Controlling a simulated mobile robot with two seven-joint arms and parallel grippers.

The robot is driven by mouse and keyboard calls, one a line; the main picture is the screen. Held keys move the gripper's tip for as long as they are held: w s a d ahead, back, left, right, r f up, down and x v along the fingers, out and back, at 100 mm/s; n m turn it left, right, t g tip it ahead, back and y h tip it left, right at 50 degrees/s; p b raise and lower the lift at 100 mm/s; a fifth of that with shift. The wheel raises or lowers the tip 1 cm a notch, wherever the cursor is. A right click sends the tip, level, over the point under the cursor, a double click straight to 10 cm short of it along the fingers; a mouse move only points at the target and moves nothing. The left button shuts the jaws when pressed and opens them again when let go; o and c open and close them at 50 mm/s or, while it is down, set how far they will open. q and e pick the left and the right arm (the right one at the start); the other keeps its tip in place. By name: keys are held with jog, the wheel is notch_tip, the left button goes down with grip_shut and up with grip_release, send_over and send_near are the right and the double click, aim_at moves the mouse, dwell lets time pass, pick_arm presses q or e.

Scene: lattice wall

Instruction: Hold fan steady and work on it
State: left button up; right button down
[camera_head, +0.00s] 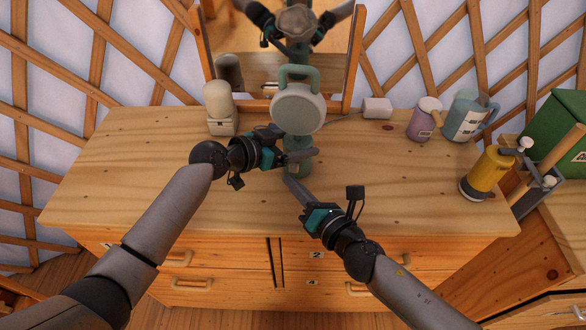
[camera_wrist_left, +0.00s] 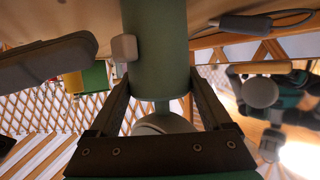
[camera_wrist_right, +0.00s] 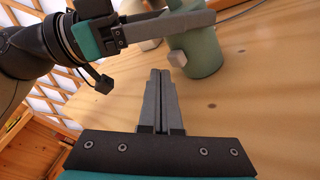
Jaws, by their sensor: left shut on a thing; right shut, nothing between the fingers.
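The fan (camera_head: 298,108) stands upright on the wooden dresser top. It has a round pale head, a green handle on top and a green body. My left gripper (camera_head: 303,156) is shut around its green body, low down. The body (camera_wrist_left: 157,32) runs between the fingers in the left wrist view. A small pale knob (camera_wrist_right: 177,57) sticks out of the body's side in the right wrist view. My right gripper (camera_head: 289,181) is shut and empty. Its joined fingertips (camera_wrist_right: 160,76) are in front of the fan, apart from the knob.
A mirror (camera_head: 268,68) stands behind the fan, with a cream device (camera_head: 219,104) to the left. The dresser's left side (camera_head: 115,165) is clear.

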jog(key=shift+w, duration=0.15)
jog(key=shift+w, duration=0.3)
jog(key=shift+w+d, duration=0.2)
jog(key=shift+w, duration=0.35)
dwell(0.8)
jog(key=shift+s+a, duration=0.2)
jog(key=shift+s, duration=0.75)
jog(key=shift+s+a, duration=0.25)
jog(key=shift+s, duration=1)
jog(key=shift+s+a, duration=0.2)
jog(key=shift+s, duration=1.05)
pick_arm(q)
jog(key=o, duration=1.1)
